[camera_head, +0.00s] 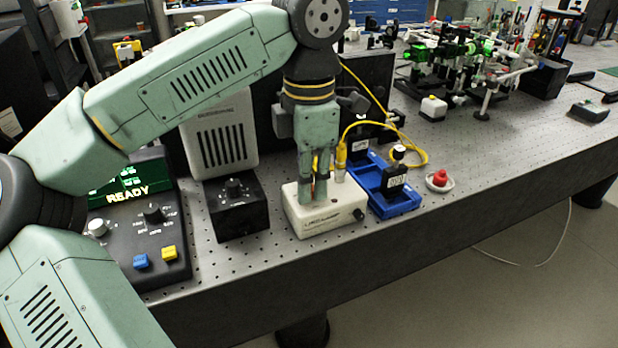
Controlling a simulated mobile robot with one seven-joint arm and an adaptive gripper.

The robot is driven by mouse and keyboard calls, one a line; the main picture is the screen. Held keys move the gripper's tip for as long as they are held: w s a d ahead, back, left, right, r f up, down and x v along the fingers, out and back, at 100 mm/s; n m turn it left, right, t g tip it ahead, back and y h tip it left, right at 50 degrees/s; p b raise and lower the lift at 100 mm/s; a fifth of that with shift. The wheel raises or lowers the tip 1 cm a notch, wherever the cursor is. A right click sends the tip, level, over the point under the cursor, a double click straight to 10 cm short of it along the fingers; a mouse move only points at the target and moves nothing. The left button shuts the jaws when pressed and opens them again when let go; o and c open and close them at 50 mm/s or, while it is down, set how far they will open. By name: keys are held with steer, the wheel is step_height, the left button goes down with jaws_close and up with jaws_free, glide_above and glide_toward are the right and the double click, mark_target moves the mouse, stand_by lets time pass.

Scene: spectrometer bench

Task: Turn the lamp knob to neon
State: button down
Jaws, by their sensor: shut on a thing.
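My gripper (314,196) points straight down over the small white box (345,212) near the bench's front edge. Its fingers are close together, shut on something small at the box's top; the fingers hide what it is. To the left, a black box (243,216) carries a black dial knob (234,188) with small markings around it. Another black knob (154,212) is on the dark control panel (125,250), under a green READY display (135,190). The markings are too small to read, so I cannot tell which is the lamp knob or its setting. My gripper is apart from both.
A white vented housing (222,140) stands behind the black box. Right of the white box are a blue tray (405,203) holding a black labelled item, a yellow cable (420,153) and a red-topped piece (440,177). Optical equipment fills the back right. The front right bench is clear.

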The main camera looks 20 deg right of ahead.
stand_by(0.4)
steer(key=c, duration=1.5)
jaws_free()
step_height(320, 180, up, 12)
